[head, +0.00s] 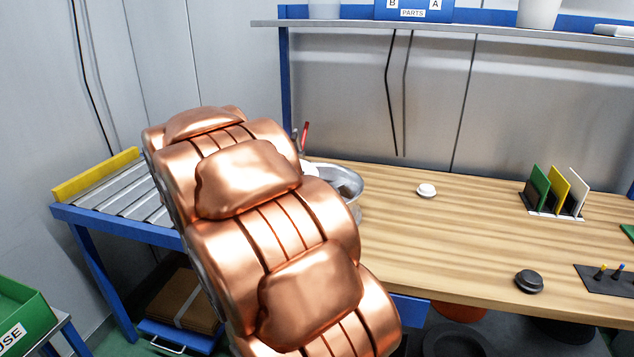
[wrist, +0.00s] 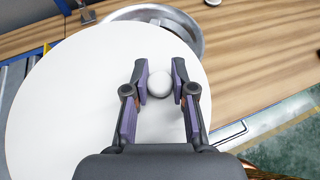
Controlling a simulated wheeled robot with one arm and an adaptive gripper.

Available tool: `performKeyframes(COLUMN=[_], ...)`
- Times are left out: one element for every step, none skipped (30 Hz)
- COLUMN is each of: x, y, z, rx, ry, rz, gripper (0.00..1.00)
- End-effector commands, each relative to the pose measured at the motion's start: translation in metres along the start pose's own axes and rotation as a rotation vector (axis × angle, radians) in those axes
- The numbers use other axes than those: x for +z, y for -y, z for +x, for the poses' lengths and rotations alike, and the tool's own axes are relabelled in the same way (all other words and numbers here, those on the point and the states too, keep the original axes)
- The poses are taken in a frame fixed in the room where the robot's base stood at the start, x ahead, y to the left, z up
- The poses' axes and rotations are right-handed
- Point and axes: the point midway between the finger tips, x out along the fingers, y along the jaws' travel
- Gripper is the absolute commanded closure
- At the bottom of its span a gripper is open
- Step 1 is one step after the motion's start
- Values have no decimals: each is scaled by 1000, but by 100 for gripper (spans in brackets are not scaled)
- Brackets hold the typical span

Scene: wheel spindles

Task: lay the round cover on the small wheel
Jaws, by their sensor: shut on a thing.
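The round cover (wrist: 75,100) is a wide, flat white disc with a white ball knob (wrist: 159,83) on top. In the wrist view my gripper (wrist: 160,66) has its two fingers on either side of the knob, shut on it. A silver, round, hollow metal thing with a rim (wrist: 190,18) lies just beyond the cover's far edge, partly hidden by it; I cannot tell whether it is the small wheel. It also shows in the head view (head: 350,190), on the bench beside my copper arm. In that view my arm hides the gripper and most of the cover.
The wooden bench (head: 430,240) has a white knob-like piece (head: 427,190), a dark round piece (head: 529,281), a rack of coloured plates (head: 555,190) and a dark peg board (head: 605,278). A roller stand (head: 110,195) is at left. The bench middle is mostly clear.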

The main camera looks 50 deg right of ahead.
Motion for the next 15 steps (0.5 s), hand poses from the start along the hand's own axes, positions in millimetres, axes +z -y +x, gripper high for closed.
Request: performKeyframes(x=[5, 5, 5, 4, 4, 2, 1, 0, -3, -4, -5, -7, -8, -8, -8], y=[25, 38, 55, 67, 78, 92, 100, 109, 118, 124, 129, 134, 136, 138, 139], z=[11, 16, 22, 25, 28, 31, 32, 34, 35, 35, 36, 36, 36, 37, 38], rx=[-73, -114, -164, -198, -231, -271, -297, -322, -350, -369, -384, -399, -407, -414, -420], ry=[5, 5, 4, 5, 5, 6, 7, 6, 6, 7, 7, 6, 5, 6, 5], rz=[29, 46, 67, 81, 96, 114, 124, 135, 147, 155, 163, 170, 174, 177, 179], gripper=[100, 100, 100, 100, 100, 100, 100, 100, 100, 100, 100, 100, 100, 100, 100])
